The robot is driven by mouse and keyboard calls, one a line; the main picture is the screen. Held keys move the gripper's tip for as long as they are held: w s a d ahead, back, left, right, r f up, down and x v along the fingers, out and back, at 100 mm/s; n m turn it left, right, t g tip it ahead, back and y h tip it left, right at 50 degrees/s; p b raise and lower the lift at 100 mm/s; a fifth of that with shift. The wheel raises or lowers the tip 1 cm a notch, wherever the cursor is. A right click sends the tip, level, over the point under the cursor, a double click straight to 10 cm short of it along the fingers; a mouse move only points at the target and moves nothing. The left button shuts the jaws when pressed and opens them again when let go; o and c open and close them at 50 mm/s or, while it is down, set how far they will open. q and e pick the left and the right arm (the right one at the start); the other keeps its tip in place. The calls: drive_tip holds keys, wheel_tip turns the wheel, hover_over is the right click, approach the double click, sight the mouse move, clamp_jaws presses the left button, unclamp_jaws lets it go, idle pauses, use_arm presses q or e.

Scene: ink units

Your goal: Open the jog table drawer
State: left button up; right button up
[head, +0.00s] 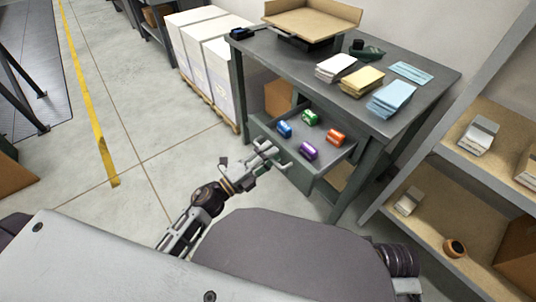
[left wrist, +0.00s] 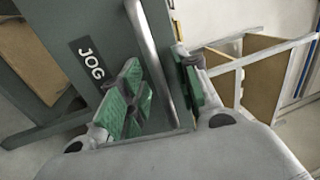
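The jog table (head: 425,75) is a dark grey-green table in the head view. Its drawer (head: 318,170) is pulled out, showing its inside with blue, green, orange and purple ink units in it. In the left wrist view the drawer front (left wrist: 60,60) bears a "JOG" label (left wrist: 90,59), with a grey bar handle (left wrist: 148,50) across it. My left gripper (head: 272,152) is at the drawer front. In the left wrist view its green-padded fingers (left wrist: 165,92) stand apart on either side of the handle, with small gaps visible. My right gripper is out of view.
Paper stacks (head: 391,98) and a cardboard tray (head: 312,20) lie on the table top. A shelf rack (head: 440,160) stands close on the right. White boxes on a pallet (head: 218,70) stand at the back left.

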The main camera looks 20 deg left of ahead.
use_arm(q)
drive_tip(key=shift+s, duration=0.1)
drive_tip(key=v, duration=1.2)
idle(0.5)
idle(0.6)
